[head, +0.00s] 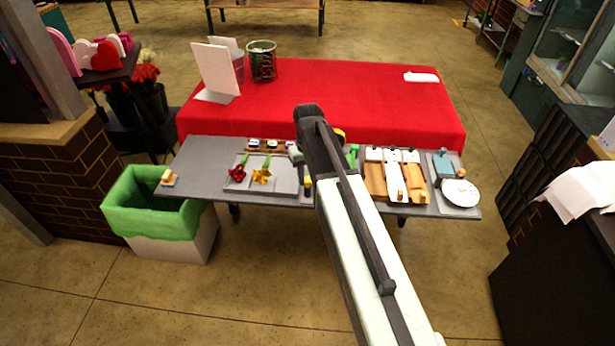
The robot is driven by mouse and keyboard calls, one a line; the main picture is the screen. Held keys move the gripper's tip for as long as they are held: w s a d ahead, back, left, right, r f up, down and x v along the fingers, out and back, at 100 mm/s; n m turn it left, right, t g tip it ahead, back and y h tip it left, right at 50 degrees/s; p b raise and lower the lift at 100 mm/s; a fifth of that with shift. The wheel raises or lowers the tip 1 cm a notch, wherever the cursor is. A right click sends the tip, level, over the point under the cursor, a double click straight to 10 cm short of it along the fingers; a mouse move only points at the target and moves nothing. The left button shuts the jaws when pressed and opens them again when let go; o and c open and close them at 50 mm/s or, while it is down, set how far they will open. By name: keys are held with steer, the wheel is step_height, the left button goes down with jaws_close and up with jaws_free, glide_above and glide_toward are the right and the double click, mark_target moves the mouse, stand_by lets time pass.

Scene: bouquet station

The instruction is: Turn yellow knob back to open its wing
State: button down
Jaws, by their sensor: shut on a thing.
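My arm reaches from the bottom of the head view to the far edge of the grey table (200,158). My gripper (309,140) is at its dark far end, seen from above and behind. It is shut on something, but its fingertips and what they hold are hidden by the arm. A small yellow round part (340,134) shows just right of the arm's end, partly covered. Another small part with yellow on it (307,182) sits left of the arm. I cannot tell which is the yellow knob. No wing can be made out clearly.
A grey tray (235,186) with red and yellow flowers lies left of the arm. Wooden boards (375,180) and a white dish (460,192) are right. A green-lined bin (150,212) stands left.

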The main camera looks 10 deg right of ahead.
mark_target(308, 179)
steer(key=shift+n, duration=1.6)
steer(key=c, duration=1.1)
jaws_free()
step_height(308, 179, up, 8)
steer(key=p, duration=0.8)
steer(key=shift+f, duration=0.1)
